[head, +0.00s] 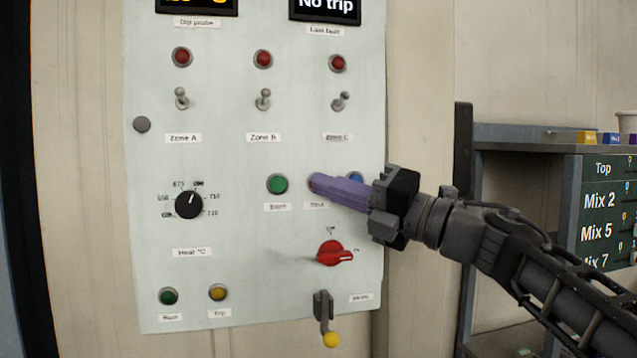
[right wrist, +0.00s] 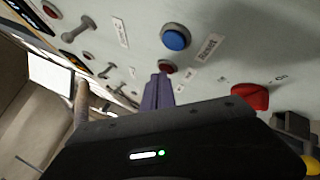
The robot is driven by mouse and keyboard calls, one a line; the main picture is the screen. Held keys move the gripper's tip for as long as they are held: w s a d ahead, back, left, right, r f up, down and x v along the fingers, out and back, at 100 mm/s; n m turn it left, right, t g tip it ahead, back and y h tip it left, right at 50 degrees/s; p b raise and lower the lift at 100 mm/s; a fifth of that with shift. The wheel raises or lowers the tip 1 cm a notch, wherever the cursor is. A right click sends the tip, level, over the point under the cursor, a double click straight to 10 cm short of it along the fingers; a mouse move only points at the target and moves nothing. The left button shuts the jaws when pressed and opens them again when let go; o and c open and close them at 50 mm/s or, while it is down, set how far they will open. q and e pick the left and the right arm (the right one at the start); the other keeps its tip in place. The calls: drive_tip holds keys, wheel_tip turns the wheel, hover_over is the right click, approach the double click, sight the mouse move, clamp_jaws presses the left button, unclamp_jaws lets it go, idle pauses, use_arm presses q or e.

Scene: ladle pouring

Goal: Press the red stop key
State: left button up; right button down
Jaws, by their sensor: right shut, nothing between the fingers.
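The pale control panel (head: 230,230) stands upright in front of me. The red stop key (right wrist: 168,65) shows in the right wrist view just beyond my fingertips, in a grey collar. In the head view my fingers hide most or all of it, above its small label (head: 316,206). My right gripper (head: 318,183) comes in from the right, its purple fingers shut with nothing between them. The tips are at the stop key; I cannot tell whether they touch it or whether it is pressed in. My left gripper is not in view.
A green start button (head: 277,184) is left of the fingertips. A blue button (head: 356,178) is close on the right, partly behind my gripper. A red rotary switch (head: 334,253) is below, with a yellow-tipped lever (head: 325,315) under it. Toggle switches (head: 263,99) are above.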

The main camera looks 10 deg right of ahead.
idle(0.4)
drive_tip(key=shift+s, duration=0.7)
drive_tip(key=shift+s, duration=0.1)
drive_tip(key=s, duration=0.5)
drive_tip(key=shift+d, duration=0.2)
drive_tip(key=shift+w, duration=0.1)
idle(0.4)
